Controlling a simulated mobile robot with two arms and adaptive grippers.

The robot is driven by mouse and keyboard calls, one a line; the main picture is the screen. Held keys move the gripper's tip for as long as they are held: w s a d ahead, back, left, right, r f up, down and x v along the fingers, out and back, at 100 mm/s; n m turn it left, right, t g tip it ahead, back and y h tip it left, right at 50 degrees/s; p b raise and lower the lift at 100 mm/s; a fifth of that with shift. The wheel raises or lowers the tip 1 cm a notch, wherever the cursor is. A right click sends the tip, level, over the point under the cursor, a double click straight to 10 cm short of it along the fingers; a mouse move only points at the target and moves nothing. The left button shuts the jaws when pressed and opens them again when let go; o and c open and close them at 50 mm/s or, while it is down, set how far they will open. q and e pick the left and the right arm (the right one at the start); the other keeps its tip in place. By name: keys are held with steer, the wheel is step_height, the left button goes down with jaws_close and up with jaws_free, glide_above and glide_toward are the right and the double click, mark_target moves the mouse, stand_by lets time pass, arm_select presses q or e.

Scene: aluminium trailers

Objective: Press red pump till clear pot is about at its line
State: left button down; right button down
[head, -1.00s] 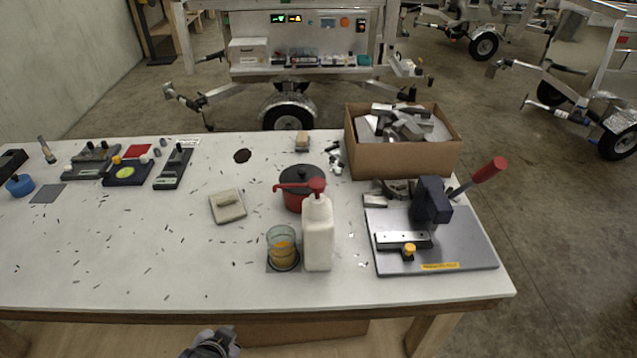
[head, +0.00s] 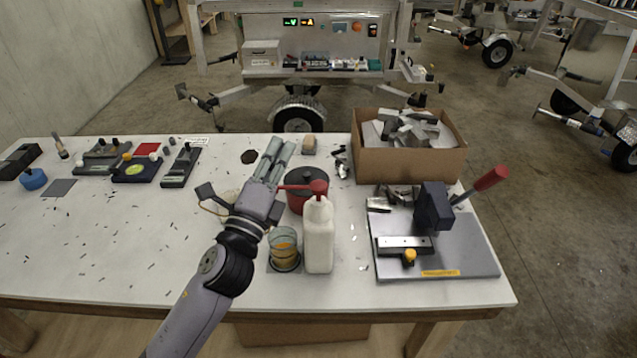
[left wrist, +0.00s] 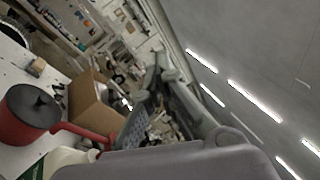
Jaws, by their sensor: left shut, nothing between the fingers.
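The red pump (head: 317,188) tops a white bottle (head: 318,235) standing upright near the table's front, its spout pointing left. The clear pot (head: 283,240) stands just left of the bottle on a dark pad and holds amber liquid in its lower part. I cannot make out its line. My left gripper (head: 279,153) is shut and empty, raised over the table left of the pump, its fingers pointing away toward the back. It appears apart from the pump. In the left wrist view the bottle (left wrist: 65,159) shows at the lower left. My right gripper is out of view.
A red tin with a dark lid (head: 306,178) stands behind the bottle. A grey press with a red-handled lever (head: 490,178) stands right, with a cardboard box of metal parts (head: 410,163) behind it. Small fixtures (head: 138,165) lie at the back left. The left front is mostly clear.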

arm_select(q)
steer(key=s+d+r+m+g+h, duration=0.4)
steer(key=d+r+m+h, duration=0.6)
steer(key=m, duration=0.7)
steer(key=s+d+f+m+g+h, duration=0.15)
steer(key=d+m+g, duration=0.55)
steer(key=m+g, duration=0.8)
steer(key=w+a+f+m+t+y, duration=0.4)
steer(key=w+a+m+y, duration=0.4)
steer(key=m, duration=0.7)
steer(key=a+y, duration=0.2)
steer(key=y, duration=0.1)
steer(key=shift+w+a+f+t+y, duration=0.3)
steer(key=shift+w+a+f+y, duration=0.05)
steer(key=shift+f, duration=0.05)
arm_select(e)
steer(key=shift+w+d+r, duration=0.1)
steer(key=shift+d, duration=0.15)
arm_select(q)
steer(key=shift+f, duration=0.1)
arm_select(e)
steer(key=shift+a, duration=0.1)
